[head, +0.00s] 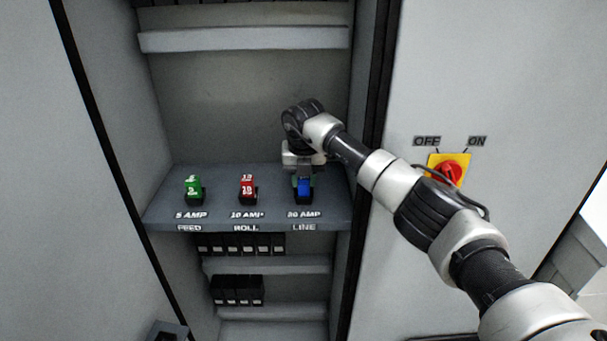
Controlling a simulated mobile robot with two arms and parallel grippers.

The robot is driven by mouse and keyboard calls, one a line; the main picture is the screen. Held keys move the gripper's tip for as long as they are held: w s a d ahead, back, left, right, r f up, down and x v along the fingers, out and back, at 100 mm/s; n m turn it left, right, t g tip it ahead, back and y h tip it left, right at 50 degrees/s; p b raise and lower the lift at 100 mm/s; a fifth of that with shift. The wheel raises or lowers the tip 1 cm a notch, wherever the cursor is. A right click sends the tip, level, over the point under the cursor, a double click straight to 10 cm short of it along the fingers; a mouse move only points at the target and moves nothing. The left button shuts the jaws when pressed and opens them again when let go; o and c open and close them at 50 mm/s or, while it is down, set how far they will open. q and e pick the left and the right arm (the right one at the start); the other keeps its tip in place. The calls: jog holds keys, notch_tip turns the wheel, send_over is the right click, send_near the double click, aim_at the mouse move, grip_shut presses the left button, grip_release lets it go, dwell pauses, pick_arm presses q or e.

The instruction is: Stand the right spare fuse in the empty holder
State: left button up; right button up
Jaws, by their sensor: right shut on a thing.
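My right gripper (303,176) reaches down from above at the right end of the shelf. It is shut on a blue fuse (304,187), which is upright at the dark holder over the LINE label. The gripper hides the fuse's top. I cannot tell whether the fuse is fully seated in the holder. A green fuse (193,185) stands in the left holder over 5 AMP FEED. A red fuse (247,185) stands in the middle holder over 10 AMP ROLL. My left gripper is not in view.
The grey shelf (220,215) sits inside an open cabinet, with walls close on both sides. Lower shelves hold rows of black blocks (238,290). A red and yellow OFF/ON switch (449,171) is on the right panel, near my right arm. A dark box (169,331) shows at the bottom.

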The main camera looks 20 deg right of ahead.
jog(key=shift+f, duration=0.15)
jog(key=shift+f, duration=0.15)
jog(key=o, duration=0.9)
jog(key=shift+o, duration=0.2)
jog(key=shift+r, duration=0.55)
notch_tip(320, 180, up, 11)
jog(key=s+b, duration=0.1)
jog(key=b, duration=0.2)
jog(key=shift+s+a, duration=0.25)
jog(key=shift+s, duration=0.05)
